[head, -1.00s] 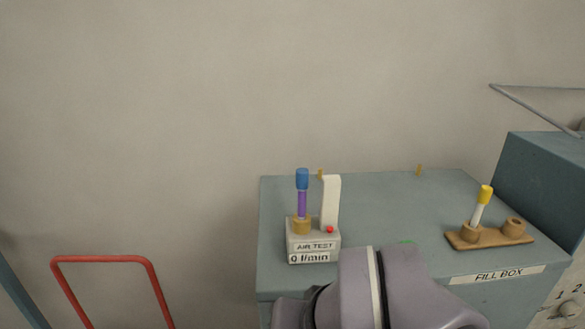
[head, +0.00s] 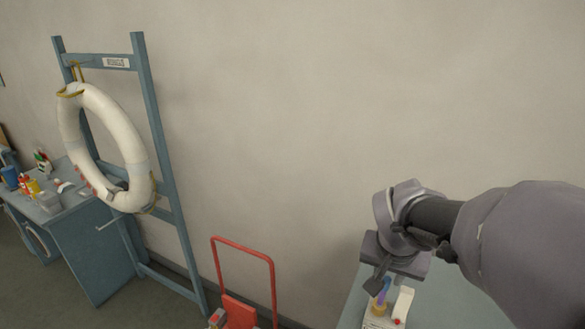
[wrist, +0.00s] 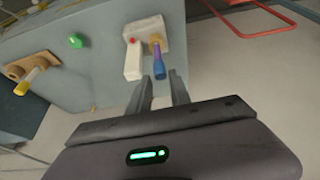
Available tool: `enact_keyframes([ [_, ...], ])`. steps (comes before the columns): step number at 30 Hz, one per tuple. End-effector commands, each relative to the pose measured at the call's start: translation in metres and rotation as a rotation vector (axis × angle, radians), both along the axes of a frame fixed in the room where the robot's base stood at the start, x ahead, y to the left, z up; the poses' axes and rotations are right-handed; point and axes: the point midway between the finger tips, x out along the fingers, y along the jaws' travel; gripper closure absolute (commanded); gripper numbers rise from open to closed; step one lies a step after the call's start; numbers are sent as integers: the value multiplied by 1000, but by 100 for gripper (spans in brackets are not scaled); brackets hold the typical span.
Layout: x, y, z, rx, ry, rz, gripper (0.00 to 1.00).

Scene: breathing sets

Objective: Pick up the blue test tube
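The blue-capped test tube with a purple body stands upright in the tan socket of the white air test stand (head: 381,323). In the head view only part of the tube (head: 386,287) shows, just below my gripper (head: 380,280). In the wrist view the tube's blue end (wrist: 160,70) points toward my gripper (wrist: 161,78). My gripper is open, with one finger on each side of the line of the tube. The blue end lies at or just beyond the fingertips; I cannot tell the exact depth. I see no contact.
The stand has a white upright block (wrist: 133,62) beside the tube. A yellow-capped tube (wrist: 24,86) sits in a wooden holder (wrist: 30,66) on the same blue-grey box. A red rail (head: 243,247) and a ring on a blue frame (head: 163,150) stand to the left.

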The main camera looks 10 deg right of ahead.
Motion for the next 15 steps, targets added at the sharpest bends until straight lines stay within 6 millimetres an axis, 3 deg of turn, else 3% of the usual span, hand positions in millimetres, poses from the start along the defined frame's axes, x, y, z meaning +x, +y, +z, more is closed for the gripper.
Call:
enact_keyframes([
  [10, 19, -11, -52, 2, 2, 0, 76],
  [15, 24, -14, -62, 1, -1, 0, 76],
])
